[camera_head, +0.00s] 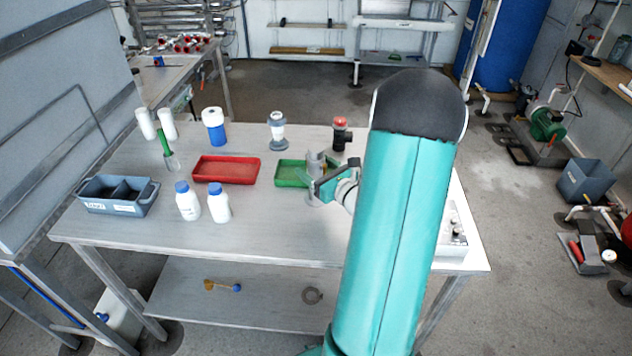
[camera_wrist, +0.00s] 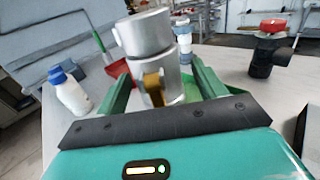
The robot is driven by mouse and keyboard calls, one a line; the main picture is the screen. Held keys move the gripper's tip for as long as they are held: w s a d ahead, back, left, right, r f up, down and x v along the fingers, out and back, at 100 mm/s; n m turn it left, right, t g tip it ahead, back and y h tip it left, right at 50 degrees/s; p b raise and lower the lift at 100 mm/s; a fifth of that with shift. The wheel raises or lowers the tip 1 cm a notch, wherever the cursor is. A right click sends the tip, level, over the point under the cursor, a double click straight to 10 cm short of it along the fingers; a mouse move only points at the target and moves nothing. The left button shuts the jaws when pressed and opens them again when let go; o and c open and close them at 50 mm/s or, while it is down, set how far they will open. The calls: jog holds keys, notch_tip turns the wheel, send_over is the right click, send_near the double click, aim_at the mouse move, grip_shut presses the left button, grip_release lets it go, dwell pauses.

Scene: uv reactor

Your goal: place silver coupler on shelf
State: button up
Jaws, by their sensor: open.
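The silver coupler (camera_wrist: 148,36) is a grey metal cylinder with a brass-coloured lever. It stands between the two green fingers of my gripper (camera_wrist: 160,80), which are apart on either side of it. In the head view the coupler (camera_head: 315,164) shows at the green tray (camera_head: 288,174), with my gripper (camera_head: 320,186) just in front. Its base is hidden, so I cannot tell whether it rests in the tray. The table's lower shelf (camera_head: 255,298) is in view below. A wall shelf (camera_head: 306,50) is at the back; I cannot tell which one the task names.
A red tray (camera_head: 226,169), white bottles (camera_head: 188,203), a grey divided bin (camera_head: 118,195) and a blue-white container (camera_head: 214,128) stand on the table.

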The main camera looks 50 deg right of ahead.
jog(key=c, duration=1.4)
jog(key=shift+r, duration=0.2)
